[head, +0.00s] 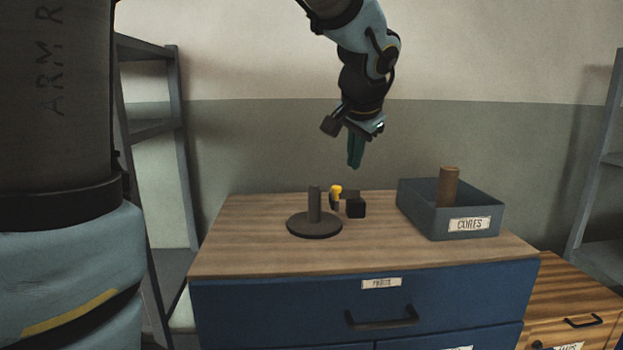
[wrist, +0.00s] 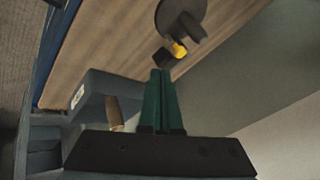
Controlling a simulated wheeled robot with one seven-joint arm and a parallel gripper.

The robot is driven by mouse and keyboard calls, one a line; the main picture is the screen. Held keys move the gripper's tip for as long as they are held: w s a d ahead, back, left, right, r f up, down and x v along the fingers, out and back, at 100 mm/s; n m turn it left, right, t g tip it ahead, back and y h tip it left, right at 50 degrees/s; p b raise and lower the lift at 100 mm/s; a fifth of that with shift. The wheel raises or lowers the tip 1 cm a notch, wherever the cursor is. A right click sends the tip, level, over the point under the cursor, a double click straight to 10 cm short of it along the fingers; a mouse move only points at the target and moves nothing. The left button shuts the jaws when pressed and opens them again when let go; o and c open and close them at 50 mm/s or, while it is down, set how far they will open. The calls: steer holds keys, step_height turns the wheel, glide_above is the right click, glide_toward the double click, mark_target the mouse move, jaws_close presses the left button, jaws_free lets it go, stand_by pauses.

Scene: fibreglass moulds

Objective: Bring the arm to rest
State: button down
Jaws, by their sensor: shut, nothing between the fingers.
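My gripper (head: 355,152) hangs in the air above the wooden top of a blue drawer cabinet (head: 270,262), fingers pointing down. Its green fingers are together with nothing between them; they also show in the wrist view (wrist: 160,75). Below it, a dark round stand with an upright post (head: 314,228) is on the cabinet top. Beside the post are a yellow-ended piece (head: 336,190) and a black block (head: 355,208). Whether these two are joined cannot be told. My gripper touches none of them.
A grey bin labelled CORES (head: 420,213) stands at the right of the cabinet top, with a brown cylinder (head: 448,187) upright in it. A lower wooden cabinet (head: 565,300) is at the right. Shelf racks (head: 180,150) stand at both sides. The front left of the top is clear.

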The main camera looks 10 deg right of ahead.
steer(key=s+a+f+n+g, duration=0.1)
steer(key=a+f+n, duration=0.1)
steer(key=a+f, duration=0.3)
steer(key=s+a+f+n+g+y, duration=0.1)
steer(key=a+f+n, duration=0.2)
steer(key=a, duration=0.6)
steer(key=s+a+f+n+g, duration=0.1)
steer(key=a+f+n+g, duration=0.1)
steer(key=a+f, duration=0.5)
steer(key=shift+a+y+p, duration=0.3)
steer(key=shift+a+p, duration=0.1)
steer(key=shift+a, duration=0.2)
steer(key=s+a+f+n, duration=0.1)
steer(key=a, duration=0.1)
steer(key=s+a+f+n, duration=0.1)
steer(key=s+a, duration=0.1)
steer(key=s+a+f+n+g, duration=0.1)
steer(key=a, duration=0.1)
steer(key=shift+s+f+n, duration=0.3)
steer(key=shift+f, duration=0.1)
